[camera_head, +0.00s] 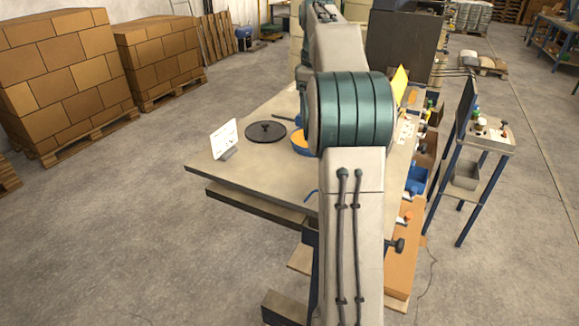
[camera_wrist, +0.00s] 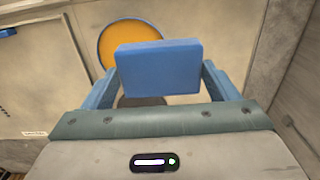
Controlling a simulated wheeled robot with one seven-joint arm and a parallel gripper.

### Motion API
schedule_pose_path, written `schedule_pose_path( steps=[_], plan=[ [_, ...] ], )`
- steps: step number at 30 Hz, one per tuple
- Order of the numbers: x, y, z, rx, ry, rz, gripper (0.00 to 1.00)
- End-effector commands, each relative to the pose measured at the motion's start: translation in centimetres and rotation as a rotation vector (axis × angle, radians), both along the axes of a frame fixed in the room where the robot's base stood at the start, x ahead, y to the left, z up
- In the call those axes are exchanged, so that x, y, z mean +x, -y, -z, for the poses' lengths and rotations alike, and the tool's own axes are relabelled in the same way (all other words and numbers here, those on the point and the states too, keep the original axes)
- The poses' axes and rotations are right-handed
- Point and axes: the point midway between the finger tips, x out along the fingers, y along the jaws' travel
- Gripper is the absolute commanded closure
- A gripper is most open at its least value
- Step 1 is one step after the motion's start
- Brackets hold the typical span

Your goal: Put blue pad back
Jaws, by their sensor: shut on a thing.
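In the wrist view my gripper (camera_wrist: 160,88) is shut on the blue pad (camera_wrist: 158,68), a rectangular block held between its two blue fingers. The pad appears raised above the table, with a dark shadow below it. Behind the pad is a round dish (camera_wrist: 122,36) with a blue rim and an orange-yellow inside. In the head view the same dish (camera_head: 300,142) shows partly beside my arm. My arm hides my gripper and the pad in the head view.
On the table (camera_head: 225,180) stand a black disc (camera_head: 266,131) with a knob and a white sign (camera_head: 224,138) at the left edge. A blue-legged stand (camera_head: 478,160) with a control box is at the right. Blue bins (camera_head: 417,180) line the table's right side.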

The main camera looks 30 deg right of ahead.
Motion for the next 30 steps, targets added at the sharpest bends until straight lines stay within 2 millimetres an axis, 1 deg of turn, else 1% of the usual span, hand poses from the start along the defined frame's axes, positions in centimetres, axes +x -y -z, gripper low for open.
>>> schedule_pose_path(
  steps=[21,25,28,30],
  plan=[
    [-6.7,-7.3,5.8,0.0,-0.003,-0.001,0.37],
    [-7.4,-8.1,6.5,0.0,-0.001,-0.002,0.37],
    [-7.6,-8.3,6.8,0.0,0.0,-0.001,0.37],
    [-7.6,-8.4,7.4,0.001,-0.004,-0.001,0.37]
  ],
)
